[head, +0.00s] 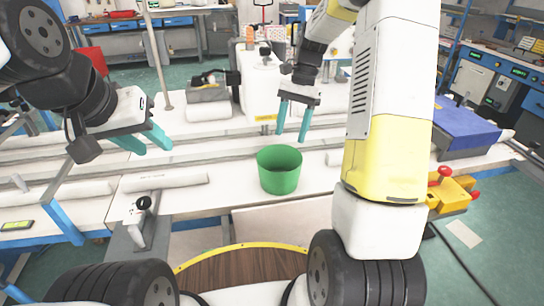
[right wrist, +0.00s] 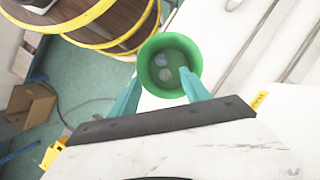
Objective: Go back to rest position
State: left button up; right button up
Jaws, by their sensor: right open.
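My left gripper (head: 143,139) is at the left of the head view, raised over the workbench. Its two teal fingers are apart with nothing between them. My right gripper (head: 291,137) hangs above the bench, behind the green cup in the picture, with its teal fingers spread and empty. In the right wrist view, the open fingers (right wrist: 160,98) point toward the green cup, with no sign of a grip on it. The green cup (head: 279,170) stands upright on the bench. It also shows in the right wrist view (right wrist: 158,48), with small pale round items inside.
The white workbench (head: 235,205) carries rails and white rolls (head: 165,181). A sewing machine (head: 258,85) stands behind. A blue pad (head: 466,128) and a yellow box with red knobs (head: 450,190) are at the right. A wooden barrel (head: 240,270) is in front.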

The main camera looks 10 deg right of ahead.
jog(key=s+a+r+n+t+h, duration=0.1)
jog(key=s+r+n+t, duration=0.3)
jog(key=s+r, duration=0.5)
jog(key=s+r+n+t, duration=0.1)
jog(key=s+n+t, duration=0.1)
jog(key=s, duration=0.3)
jog(key=s+a+r+n+t, duration=0.1)
jog(key=s+r+n+t, duration=0.1)
jog(key=s, duration=0.4)
jog(key=shift+a+r+n+t, duration=0.2)
jog(key=shift+n+t, duration=0.4)
jog(key=shift+t, duration=0.2)
dwell(1.4)
